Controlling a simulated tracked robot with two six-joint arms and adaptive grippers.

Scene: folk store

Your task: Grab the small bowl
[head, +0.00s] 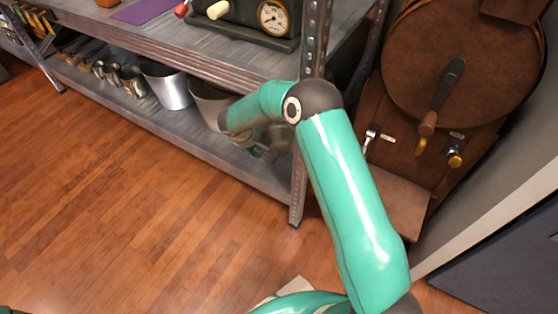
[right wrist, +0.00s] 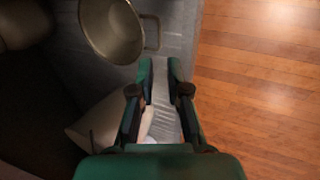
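My right gripper (right wrist: 160,68) reaches in over the lower metal shelf. Its two fingers stand apart, with no object between the tips. A round metal vessel with a side handle (right wrist: 112,32) is just ahead and left of the fingertips, apart from them. I cannot tell whether it is the small bowl. A pale vessel (right wrist: 92,125) lies left of the fingers and is partly hidden by them. In the head view my right gripper (head: 268,146) is dark and mostly hidden behind my arm. My left gripper is not in view.
The lower shelf (head: 190,128) also holds a metal bucket (head: 167,88), another large vessel (head: 210,103) partly behind my arm, and several small cups (head: 131,82). A shelf post (head: 299,185) stands close by my arm. A brown machine (head: 455,75) is at right. The wooden floor (head: 110,200) is clear.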

